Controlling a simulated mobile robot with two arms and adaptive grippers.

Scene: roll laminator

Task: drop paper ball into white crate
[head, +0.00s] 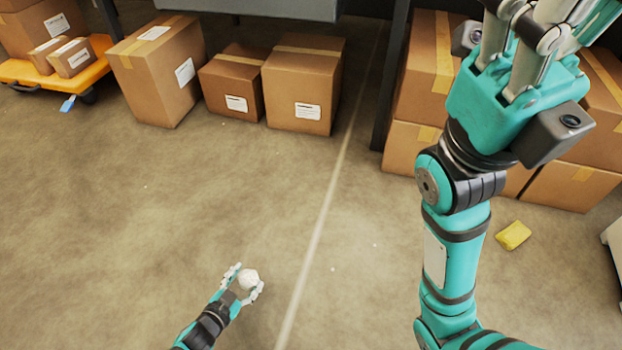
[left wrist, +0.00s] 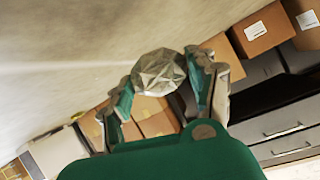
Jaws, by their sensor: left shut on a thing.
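The paper ball (head: 249,277) is a small, crumpled white ball low in the head view. My left gripper (head: 246,281) is shut on it, with a finger on either side, above the bare floor. The left wrist view shows the faceted grey-white ball (left wrist: 158,73) between the two fingers of this gripper (left wrist: 167,80). My right gripper (head: 530,35) is raised at the top right, its fingers cut off by the frame edge. I cannot make out a white crate for certain; a pale object (head: 613,245) is only partly visible at the right edge.
Cardboard boxes (head: 303,88) stand along the back under a grey bench. More boxes (head: 412,140) are stacked behind my right arm. An orange cart (head: 20,70) is at the far left. A yellow item (head: 513,236) lies on the floor at right. The middle floor is clear.

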